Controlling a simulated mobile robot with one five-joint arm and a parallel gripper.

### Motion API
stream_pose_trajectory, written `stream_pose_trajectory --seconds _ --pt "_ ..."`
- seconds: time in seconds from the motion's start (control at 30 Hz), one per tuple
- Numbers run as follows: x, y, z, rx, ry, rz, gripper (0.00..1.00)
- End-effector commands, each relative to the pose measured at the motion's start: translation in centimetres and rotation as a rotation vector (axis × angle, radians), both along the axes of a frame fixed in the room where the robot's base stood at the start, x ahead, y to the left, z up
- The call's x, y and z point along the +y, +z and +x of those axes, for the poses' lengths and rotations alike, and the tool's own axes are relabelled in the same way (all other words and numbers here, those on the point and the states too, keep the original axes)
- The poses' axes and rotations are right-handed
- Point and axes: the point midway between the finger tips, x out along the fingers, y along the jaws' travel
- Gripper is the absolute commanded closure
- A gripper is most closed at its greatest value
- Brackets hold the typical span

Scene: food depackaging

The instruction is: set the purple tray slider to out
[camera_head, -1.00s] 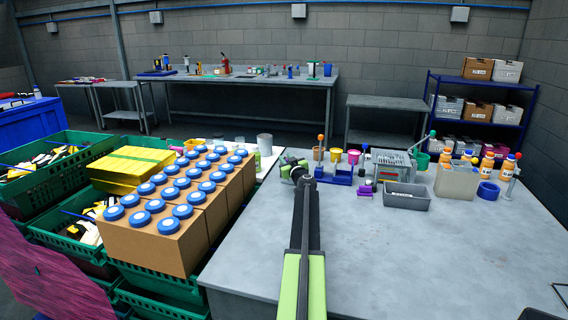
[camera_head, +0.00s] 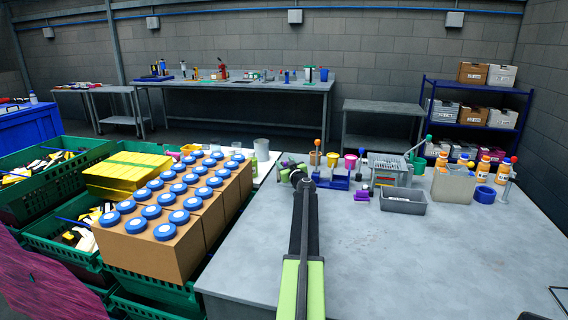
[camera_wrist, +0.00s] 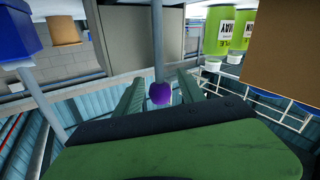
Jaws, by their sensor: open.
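A purple ball-shaped knob (camera_wrist: 159,93) on a thin grey rod shows in the middle of the wrist view. My gripper (camera_wrist: 160,80) is open, with one green finger on each side of the knob. I cannot tell whether either finger touches it. In the head view my gripper (camera_head: 291,172) is at the far left part of the grey table (camera_head: 380,260), and no knob can be made out there. The slider's tray is not clear.
A blue tray (camera_head: 333,183) stands just right of my gripper, with coloured pots behind it. A grey bin (camera_head: 403,206) and orange bottles (camera_head: 483,167) are further right. Cardboard boxes with blue lids (camera_head: 165,231) stand left. The table's front is clear.

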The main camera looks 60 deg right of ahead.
Motion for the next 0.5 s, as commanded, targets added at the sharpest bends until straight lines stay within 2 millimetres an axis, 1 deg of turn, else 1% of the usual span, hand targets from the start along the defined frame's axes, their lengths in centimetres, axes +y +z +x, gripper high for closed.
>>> stream_pose_trajectory --seconds 0.03,0.17,0.3,0.4,0.5 --pt "0.9 0.0 -1.0 0.000 -0.001 0.000 0.54" --pt "3.3 0.0 -3.7 0.000 0.000 0.000 0.54" --pt "5.9 0.0 -6.9 0.000 -0.001 0.000 0.54" --pt "7.5 0.0 -9.0 0.000 -0.002 0.000 0.54" --pt "8.9 0.0 -10.7 0.000 0.000 0.000 0.54"
